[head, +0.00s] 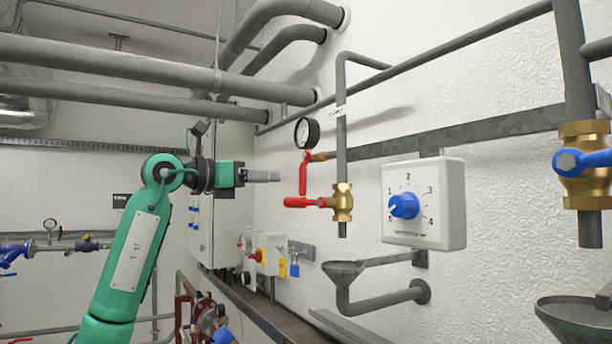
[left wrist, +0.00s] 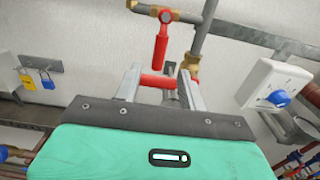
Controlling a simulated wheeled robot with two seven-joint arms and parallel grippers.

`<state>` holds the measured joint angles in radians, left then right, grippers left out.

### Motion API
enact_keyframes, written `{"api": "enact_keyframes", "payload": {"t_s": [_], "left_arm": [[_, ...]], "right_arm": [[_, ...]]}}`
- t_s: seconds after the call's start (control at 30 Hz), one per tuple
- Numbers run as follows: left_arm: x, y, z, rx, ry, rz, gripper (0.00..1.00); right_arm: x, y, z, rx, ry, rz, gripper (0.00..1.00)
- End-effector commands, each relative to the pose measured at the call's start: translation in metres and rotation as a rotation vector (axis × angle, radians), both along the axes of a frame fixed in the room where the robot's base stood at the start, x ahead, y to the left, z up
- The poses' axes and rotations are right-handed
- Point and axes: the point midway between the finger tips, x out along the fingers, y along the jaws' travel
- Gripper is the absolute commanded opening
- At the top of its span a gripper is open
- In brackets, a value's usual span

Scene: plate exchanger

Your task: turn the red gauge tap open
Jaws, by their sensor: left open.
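The red gauge tap (head: 304,174) is a red lever hanging straight down from a brass fitting under the round pressure gauge (head: 307,132). In the left wrist view the lever (left wrist: 161,42) hangs just beyond the jaws, near the middle. A second red handle (head: 301,202) lies level below it, on a brass valve (head: 342,203); in the left wrist view this handle (left wrist: 157,80) shows between the fingers. My left gripper (head: 277,176) is left of the lever in the head view, apart from it there. In the left wrist view the left gripper (left wrist: 160,74) is open and empty.
A white dial box with a blue knob (head: 404,206) is on the wall to the right. A grey funnel (head: 344,268) is below the brass valve. A blue-handled brass valve (head: 584,161) is at far right. Grey pipes (head: 130,76) run above my left arm.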

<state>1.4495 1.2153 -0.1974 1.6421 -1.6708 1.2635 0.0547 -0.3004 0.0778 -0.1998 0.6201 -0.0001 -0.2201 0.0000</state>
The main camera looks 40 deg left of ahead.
Motion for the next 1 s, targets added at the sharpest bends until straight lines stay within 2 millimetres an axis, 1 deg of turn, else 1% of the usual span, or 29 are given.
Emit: {"api": "enact_keyframes", "payload": {"t_s": [0.03,0.2,0.3,0.43,0.6,0.87,0.9,0.97,1.0], "left_arm": [[0.013,-0.005,0.003,-0.001,0.003,-0.005,0.41],[0.048,-0.015,0.004,-0.001,0.002,-0.005,0.41],[0.066,-0.020,0.003,-0.002,0.003,-0.004,0.41],[0.082,-0.024,0.002,-0.002,0.002,-0.003,0.41],[0.092,-0.027,0.001,-0.001,0.001,-0.003,0.41],[0.094,-0.027,0.000,-0.001,0.000,-0.002,0.41],[0.093,-0.027,0.000,-0.001,0.000,-0.002,0.39],[0.093,-0.027,0.000,-0.001,0.000,-0.002,0.27],[0.093,-0.027,0.000,-0.001,0.000,-0.002,0.19]], "right_arm": [[0.000,-0.001,0.008,-0.001,0.000,0.001,0.36],[0.000,-0.004,0.022,-0.004,-0.001,0.002,0.36],[0.001,-0.004,0.028,-0.004,-0.001,0.002,0.36],[0.001,-0.004,0.034,-0.004,-0.001,0.002,0.36],[0.001,-0.004,0.037,-0.004,-0.001,0.002,0.36],[0.001,-0.003,0.037,-0.003,-0.001,0.002,0.36],[0.001,-0.003,0.037,-0.003,-0.001,0.002,0.36],[0.001,-0.002,0.037,-0.002,0.000,0.001,0.36],[0.001,-0.002,0.037,-0.002,0.000,0.001,0.36]]}}
